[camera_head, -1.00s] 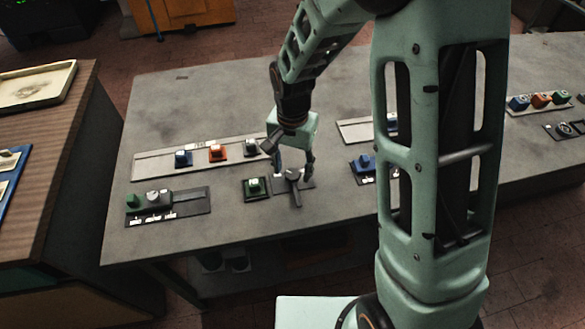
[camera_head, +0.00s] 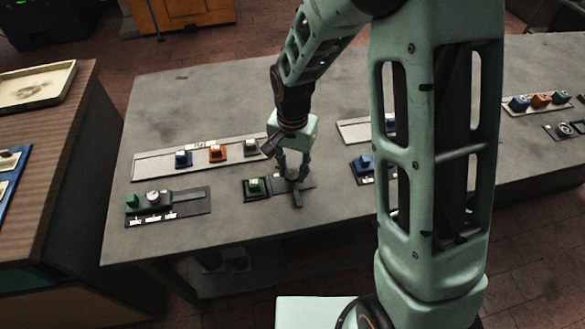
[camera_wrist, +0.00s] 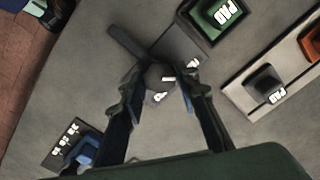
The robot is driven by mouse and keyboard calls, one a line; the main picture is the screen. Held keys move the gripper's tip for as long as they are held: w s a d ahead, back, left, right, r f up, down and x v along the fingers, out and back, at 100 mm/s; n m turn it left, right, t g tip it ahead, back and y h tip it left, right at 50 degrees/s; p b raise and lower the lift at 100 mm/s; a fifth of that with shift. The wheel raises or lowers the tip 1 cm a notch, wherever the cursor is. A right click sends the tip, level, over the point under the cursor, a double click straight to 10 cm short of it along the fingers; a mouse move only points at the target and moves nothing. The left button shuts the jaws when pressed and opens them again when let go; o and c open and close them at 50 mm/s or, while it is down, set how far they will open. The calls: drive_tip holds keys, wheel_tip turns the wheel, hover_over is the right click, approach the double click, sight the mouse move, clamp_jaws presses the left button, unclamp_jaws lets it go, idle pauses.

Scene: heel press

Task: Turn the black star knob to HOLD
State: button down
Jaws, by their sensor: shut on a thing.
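The black star knob (camera_head: 297,197) sits on a dark plate (camera_head: 308,180) near the front middle of the bench. In the wrist view the knob (camera_wrist: 156,75) shows a rounded dark hub, with a long dark bar reaching to the upper left. My gripper (camera_head: 292,177) is lowered over the knob with its fingers closed in on the hub. In the wrist view my gripper (camera_wrist: 158,80) has one finger on each side of the hub. Small white labels (camera_wrist: 159,98) lie beside it, partly hidden by the fingers; I cannot read HOLD.
A green PAD button (camera_head: 255,186) stands just left of the knob. A dark panel with a green button (camera_head: 192,200) is further left. A blue control (camera_head: 363,163) stands to the right.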

drive_tip(key=m+b, duration=0.1)
drive_tip(key=m, duration=0.2)
drive_tip(key=shift+m, duration=0.4)
drive_tip(key=m+p, duration=0.1)
drive_tip(key=m, duration=0.3)
drive_tip(key=shift+r+m, duration=0.1)
drive_tip(key=shift+m, duration=0.2)
drive_tip(key=m+p, duration=0.3)
drive_tip(key=m, duration=0.2)
drive_tip(key=shift+r, duration=0.1)
drive_tip(key=shift+m+p, duration=1.5)
drive_tip(key=shift+m, duration=0.7)
drive_tip(key=shift+f, duration=0.2)
drive_tip(key=c, duration=1.5)
unclamp_jaws()
drive_tip(key=shift+o, duration=0.2)
